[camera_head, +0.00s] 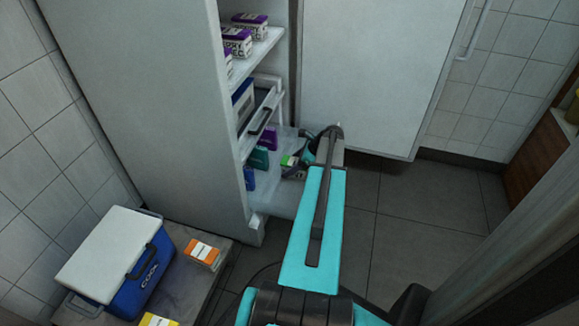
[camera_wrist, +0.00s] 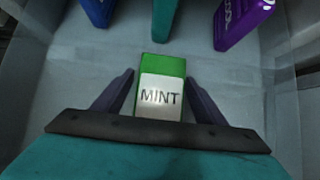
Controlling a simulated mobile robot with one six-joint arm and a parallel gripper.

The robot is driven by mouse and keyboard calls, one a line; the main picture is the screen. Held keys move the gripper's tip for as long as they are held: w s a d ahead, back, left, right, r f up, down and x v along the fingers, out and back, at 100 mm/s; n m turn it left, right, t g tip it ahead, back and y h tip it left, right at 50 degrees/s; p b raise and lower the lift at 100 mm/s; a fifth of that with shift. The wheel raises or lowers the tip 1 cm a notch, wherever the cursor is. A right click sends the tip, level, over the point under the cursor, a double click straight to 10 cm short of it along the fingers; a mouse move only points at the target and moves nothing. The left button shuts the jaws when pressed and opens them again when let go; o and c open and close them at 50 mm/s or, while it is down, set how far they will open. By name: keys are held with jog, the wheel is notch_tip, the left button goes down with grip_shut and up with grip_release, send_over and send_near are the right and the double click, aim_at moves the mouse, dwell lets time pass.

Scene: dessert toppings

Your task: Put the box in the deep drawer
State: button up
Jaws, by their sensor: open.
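A green box with a white MINT label (camera_wrist: 160,95) lies between the fingers of my gripper (camera_wrist: 159,78) in the wrist view. The fingers are open, one on each side, with narrow gaps to the box. The box also shows in the head view (camera_head: 289,160), partly behind my gripper. It is in the deep drawer (camera_head: 276,203) at the bottom of the open fridge, over a pale, bare part of the drawer floor (camera_wrist: 65,95). Whether it rests on that floor is hard to tell.
Blue (camera_wrist: 97,10), teal (camera_wrist: 165,18) and purple (camera_wrist: 243,22) boxes stand beyond the green box in the drawer. The open fridge door (camera_head: 375,75) is at the right. A blue cooler (camera_head: 148,275) and an orange box (camera_head: 202,253) sit on a low surface at lower left.

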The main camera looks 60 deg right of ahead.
jog(key=p+v, duration=0.5)
jog(key=v, duration=0.6)
jog(key=shift+s+r, duration=0.1)
jog(key=shift+s, duration=0.05)
dwell(0.4)
